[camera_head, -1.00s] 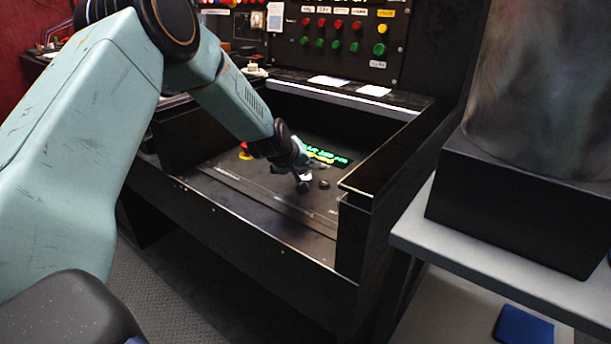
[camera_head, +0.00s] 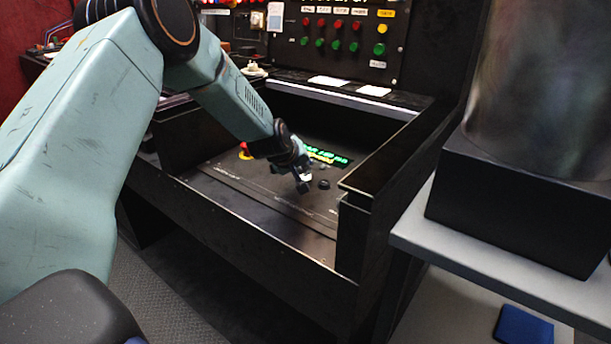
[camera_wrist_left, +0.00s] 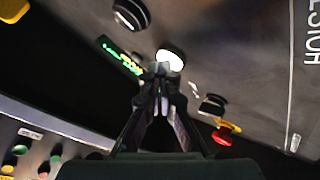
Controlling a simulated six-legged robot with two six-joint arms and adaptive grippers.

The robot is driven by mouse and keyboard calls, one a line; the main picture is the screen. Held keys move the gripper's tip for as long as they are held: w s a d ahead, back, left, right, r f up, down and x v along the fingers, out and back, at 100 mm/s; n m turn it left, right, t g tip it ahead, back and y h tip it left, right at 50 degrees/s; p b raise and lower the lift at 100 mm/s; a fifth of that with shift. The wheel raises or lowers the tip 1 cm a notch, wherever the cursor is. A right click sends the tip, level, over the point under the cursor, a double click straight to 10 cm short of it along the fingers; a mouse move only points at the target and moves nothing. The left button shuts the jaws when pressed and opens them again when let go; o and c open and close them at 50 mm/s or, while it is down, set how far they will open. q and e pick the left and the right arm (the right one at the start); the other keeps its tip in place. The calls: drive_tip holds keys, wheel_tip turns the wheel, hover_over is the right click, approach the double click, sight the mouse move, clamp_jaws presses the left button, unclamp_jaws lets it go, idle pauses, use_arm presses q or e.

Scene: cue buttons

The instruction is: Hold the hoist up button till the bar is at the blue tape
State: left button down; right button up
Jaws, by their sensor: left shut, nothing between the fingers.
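My left gripper (camera_head: 303,186) is shut and empty, pointing down at the black console panel (camera_head: 265,200). In the left wrist view its fingertips (camera_wrist_left: 160,70) are at the near edge of a bright white round button (camera_wrist_left: 170,60). I cannot tell whether they touch or press it. A black round knob (camera_wrist_left: 130,14) is beside that button, and it also shows in the head view (camera_head: 323,184). A green lit readout (camera_head: 325,152) lies behind the gripper; its text is too small to read surely. I see no hoist bar or blue tape. My right gripper is not in view.
A red and yellow stop button (camera_wrist_left: 228,128) and a black button (camera_wrist_left: 212,104) are on the same panel. An upright board (camera_head: 340,38) with red and green buttons stands behind. The console's raised right side wall (camera_head: 385,165) stands close to the gripper.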

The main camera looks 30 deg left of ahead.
sight(303, 177)
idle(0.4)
use_arm(q)
drive_tip(key=shift+r+p, duration=0.8)
drive_tip(key=shift+r, duration=0.05)
wheel_tip(303, 177, up, 5)
drive_tip(key=p, duration=0.5)
drive_tip(key=shift+s+a, duration=0.1)
drive_tip(key=shift+a, duration=0.05)
idle(1.4)
